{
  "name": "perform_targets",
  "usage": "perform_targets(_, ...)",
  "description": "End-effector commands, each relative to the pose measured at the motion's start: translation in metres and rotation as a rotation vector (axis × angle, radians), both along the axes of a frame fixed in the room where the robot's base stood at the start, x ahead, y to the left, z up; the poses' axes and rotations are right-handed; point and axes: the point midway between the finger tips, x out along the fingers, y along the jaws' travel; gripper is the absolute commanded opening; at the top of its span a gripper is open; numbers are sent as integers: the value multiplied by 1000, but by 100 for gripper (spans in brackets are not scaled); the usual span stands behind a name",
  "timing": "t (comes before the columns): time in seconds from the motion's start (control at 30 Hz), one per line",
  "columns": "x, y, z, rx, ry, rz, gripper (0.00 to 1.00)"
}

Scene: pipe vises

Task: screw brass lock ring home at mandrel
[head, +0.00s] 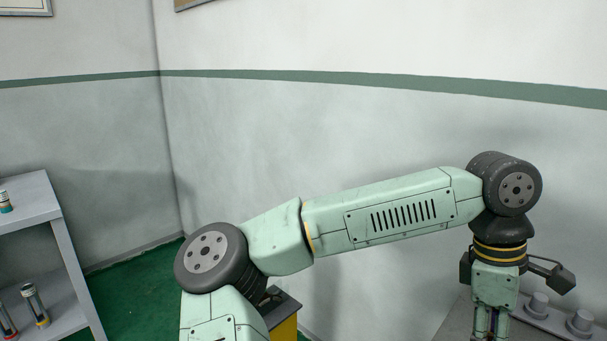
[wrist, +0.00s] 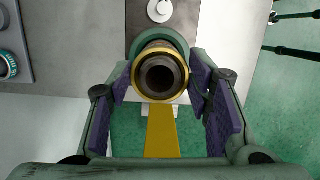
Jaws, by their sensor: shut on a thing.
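The brass lock ring (wrist: 181,88) is around the end of a dark hollow mandrel (wrist: 143,76) in the upper middle of the wrist view. The mandrel's open end faces the camera. A green collar (wrist: 136,44) shows behind the ring; I cannot tell whether the two touch. My gripper (wrist: 160,74) is shut on the ring, with a purple pad at its left and right sides. In the head view my gripper (head: 490,323) points down at the lower right; its fingertips are cut off by the frame and the ring is not visible there.
A yellow strip (wrist: 162,135) runs below the mandrel. A grey bench (head: 455,325) with round knobs (head: 579,322) is at the lower right. A shelf (head: 35,200) with small cylinders stands at the left.

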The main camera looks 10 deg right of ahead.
Motion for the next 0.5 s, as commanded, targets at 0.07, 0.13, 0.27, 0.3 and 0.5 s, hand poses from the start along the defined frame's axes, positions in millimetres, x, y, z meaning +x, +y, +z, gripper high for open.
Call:
perform_targets(0.07,0,0,0,0,0,2,12)
perform_targets(0.13,0,0,0,0,0,2,12)
perform_targets(0.27,0,0,2,1,2,-62,12)
perform_targets(0.3,0,0,2,-1,5,-115,12)
perform_targets(0.5,0,-1,2,0,4,-453,12)
